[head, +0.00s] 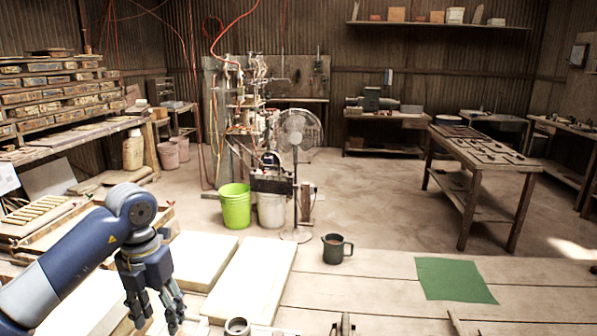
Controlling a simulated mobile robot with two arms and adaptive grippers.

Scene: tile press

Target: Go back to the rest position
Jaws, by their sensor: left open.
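My left gripper (155,312) is in the lower left of the head view. Its arm comes in from the left edge, and its fingers point down and are spread, with nothing between them. It hangs at the left part of the wooden table (390,285), near two pale boards. My right gripper cannot be made out for certain; only a small dark part shows at the bottom edge.
A dark mug (337,249) stands near the table's far edge. A green cloth (454,279) lies flat to the right. Pale boards (245,280) lie left of the mug. A small round cup (237,326) is at the bottom edge. The table between mug and cloth is clear.

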